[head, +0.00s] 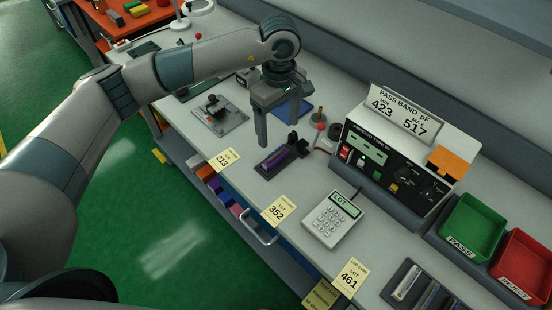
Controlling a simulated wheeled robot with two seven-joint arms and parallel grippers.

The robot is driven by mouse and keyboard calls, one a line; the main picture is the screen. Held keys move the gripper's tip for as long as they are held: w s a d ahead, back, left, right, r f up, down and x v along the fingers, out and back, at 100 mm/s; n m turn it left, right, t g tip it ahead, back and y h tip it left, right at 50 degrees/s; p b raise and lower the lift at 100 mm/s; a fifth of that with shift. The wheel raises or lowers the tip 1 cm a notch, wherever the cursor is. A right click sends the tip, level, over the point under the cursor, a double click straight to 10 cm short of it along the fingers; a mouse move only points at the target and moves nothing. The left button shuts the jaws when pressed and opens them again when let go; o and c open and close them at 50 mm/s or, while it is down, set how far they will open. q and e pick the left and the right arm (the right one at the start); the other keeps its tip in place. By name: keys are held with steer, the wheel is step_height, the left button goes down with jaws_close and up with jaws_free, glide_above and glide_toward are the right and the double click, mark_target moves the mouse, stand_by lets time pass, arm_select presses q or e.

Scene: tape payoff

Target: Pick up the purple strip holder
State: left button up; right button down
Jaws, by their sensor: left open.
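The purple strip holder (275,163) lies on the grey bench top near the middle of the head view. It is a dark, narrow piece with a purple length, set diagonally beside or against a black part (297,144). My left gripper (279,137) points down just above and behind the holder, with its fingers apart. It looks empty, and I cannot tell how high its fingertips are over the bench. My right gripper is not in view.
A tester (391,167) with a "PASS BAND" sign stands right of the holder. A keypad (333,219) and yellow lot cards (279,210) lie in front. A grey fixture (218,115) is to the left. Green (444,236) and red (501,275) bins stand at right.

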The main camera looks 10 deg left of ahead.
arm_select(q)
glide_above(276, 156)
steer(key=f, duration=0.6)
steer(key=shift+d+f+b, duration=0.1)
steer(key=shift+d+b, duration=0.2)
steer(key=shift+b, duration=0.1)
steer(key=shift+w+a+f, duration=0.1)
steer(key=shift+a+f, duration=0.1)
steer(key=shift+f, duration=1.1)
steer(key=shift+w+a+f, duration=0.1)
steer(key=shift+a+f, duration=0.05)
steer(key=shift+f, duration=1.15)
steer(key=c, duration=0.8)
steer(key=shift+r, duration=0.1)
steer(key=shift+c, duration=0.2)
